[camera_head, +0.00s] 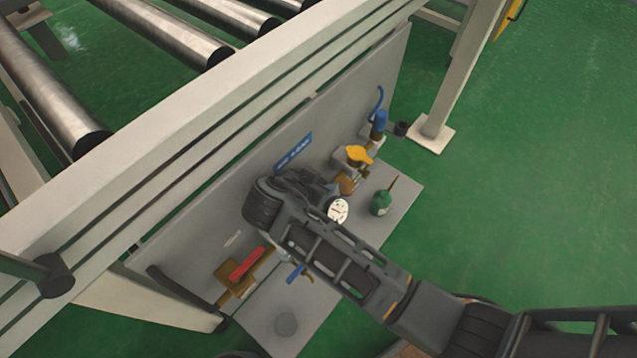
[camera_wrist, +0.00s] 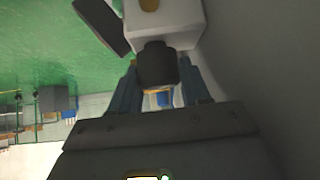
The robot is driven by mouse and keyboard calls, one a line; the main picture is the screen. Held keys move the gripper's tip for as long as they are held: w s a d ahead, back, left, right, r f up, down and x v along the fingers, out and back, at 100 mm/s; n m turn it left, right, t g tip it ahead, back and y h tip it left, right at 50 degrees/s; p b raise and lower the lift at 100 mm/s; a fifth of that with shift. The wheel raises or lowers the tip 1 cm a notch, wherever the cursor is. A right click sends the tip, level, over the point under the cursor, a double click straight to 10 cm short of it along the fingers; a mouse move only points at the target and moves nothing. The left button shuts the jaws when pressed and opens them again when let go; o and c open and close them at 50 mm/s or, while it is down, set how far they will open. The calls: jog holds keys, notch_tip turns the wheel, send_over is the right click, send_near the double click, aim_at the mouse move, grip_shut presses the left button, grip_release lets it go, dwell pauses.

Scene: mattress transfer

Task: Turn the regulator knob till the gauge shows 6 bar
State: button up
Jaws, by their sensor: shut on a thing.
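The regulator knob (camera_wrist: 158,64) is a dark, short cylinder below a pale block-like body (camera_wrist: 172,24) in the wrist view. My gripper (camera_wrist: 160,86) has its two bluish fingers on either side of the knob and is shut on it. In the head view my arm hides the knob and most of the gripper. The gauge (camera_head: 338,210) is a small white dial right beside my arm in the head view. Its face has small coloured marks, but its needle and reading are too small to tell.
A green oil can (camera_head: 381,203) stands on the shelf, right of the gauge. Conveyor rollers (camera_head: 165,32) lie behind the beam. Green floor is free at right.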

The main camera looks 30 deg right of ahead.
jog(key=o, duration=1)
jog(key=p+v, duration=0.2)
jog(key=v, duration=0.5)
jog(key=shift+a+r, duration=0.25)
jog(key=shift+s, duration=0.1)
